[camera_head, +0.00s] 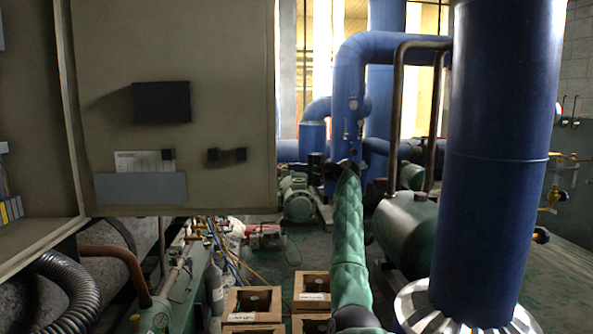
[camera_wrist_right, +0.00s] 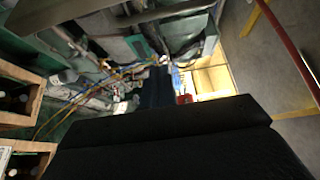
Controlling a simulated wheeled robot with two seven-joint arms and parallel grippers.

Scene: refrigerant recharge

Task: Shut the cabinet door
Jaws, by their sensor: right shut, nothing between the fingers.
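The beige cabinet door (camera_head: 225,75) stands open in the head view, its inner face towards me. My left gripper is out of view.
Wooden crates (camera_head: 253,302) stand on the floor below the door. A large blue pipe (camera_head: 500,150) and a green tank (camera_head: 408,232) are at the right. A ribbed black hose (camera_head: 75,290) and pipework lie at the lower left. A green motor (camera_head: 297,199) is behind.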

